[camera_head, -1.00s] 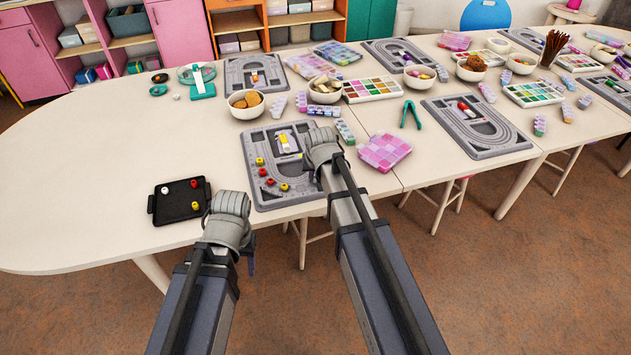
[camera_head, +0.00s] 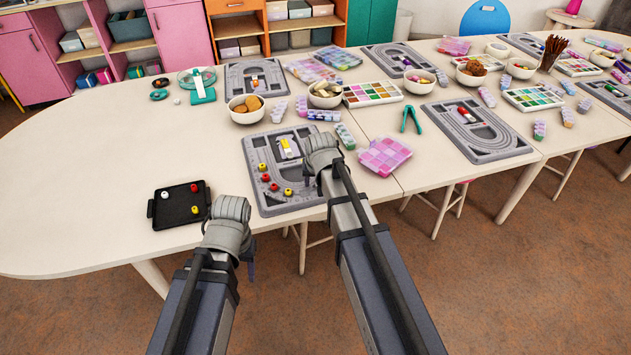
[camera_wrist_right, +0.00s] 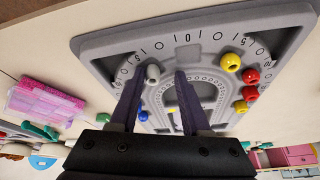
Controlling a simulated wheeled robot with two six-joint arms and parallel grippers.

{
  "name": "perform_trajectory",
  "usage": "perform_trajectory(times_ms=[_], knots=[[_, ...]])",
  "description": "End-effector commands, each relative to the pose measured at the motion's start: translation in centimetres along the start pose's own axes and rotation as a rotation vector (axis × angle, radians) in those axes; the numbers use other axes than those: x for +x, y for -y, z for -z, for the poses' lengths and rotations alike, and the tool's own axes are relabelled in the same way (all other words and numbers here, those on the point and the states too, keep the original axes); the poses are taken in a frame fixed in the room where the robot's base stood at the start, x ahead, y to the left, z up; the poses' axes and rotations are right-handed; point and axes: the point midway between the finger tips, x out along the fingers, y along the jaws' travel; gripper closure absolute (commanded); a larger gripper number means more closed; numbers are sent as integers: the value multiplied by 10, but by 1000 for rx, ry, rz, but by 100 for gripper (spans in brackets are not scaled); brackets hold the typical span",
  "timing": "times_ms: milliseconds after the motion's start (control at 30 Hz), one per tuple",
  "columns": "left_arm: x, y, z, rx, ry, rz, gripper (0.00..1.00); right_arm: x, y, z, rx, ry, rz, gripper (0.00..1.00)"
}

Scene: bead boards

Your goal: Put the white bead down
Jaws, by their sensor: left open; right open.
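In the right wrist view a whitish bead (camera_wrist_right: 152,73) rests on the grey bead board (camera_wrist_right: 95,45), close to the left finger of my right gripper (camera_wrist_right: 160,73). The fingers are open and spread around the bead's place, with a gap at the right finger. In the head view the right wrist covers this bead; the board (camera_head: 300,208) lies beneath it. Another white bead (camera_head: 165,195) sits on the black tray (camera_head: 178,213). My left gripper (camera_head: 249,266) is open and empty beside the table's front edge, mostly hidden by its wrist.
Yellow (camera_wrist_right: 231,62) and red (camera_wrist_right: 251,75) beads sit along the board's curved groove, and a blue bead (camera_wrist_right: 143,115) lies inside it. The tray also holds a red and a yellow bead. A pink box (camera_head: 384,156) stands right of the board. The table's left part is clear.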

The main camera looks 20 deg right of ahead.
Motion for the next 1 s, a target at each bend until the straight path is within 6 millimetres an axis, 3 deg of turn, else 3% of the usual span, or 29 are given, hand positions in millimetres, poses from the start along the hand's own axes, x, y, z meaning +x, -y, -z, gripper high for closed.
perform_trajectory(times_ms=[267, 800, 1000], knots=[[-20, 2, -1, 0, 0, 0, 45, -20, 0, 2, 0, 0, 0, 52], [-99, 9, -6, -1, 0, 0, 45, -106, 0, 3, 0, 0, 0, 52], [-114, 11, -7, -1, 0, 0, 45, -124, 0, 2, 0, 0, 0, 52]])
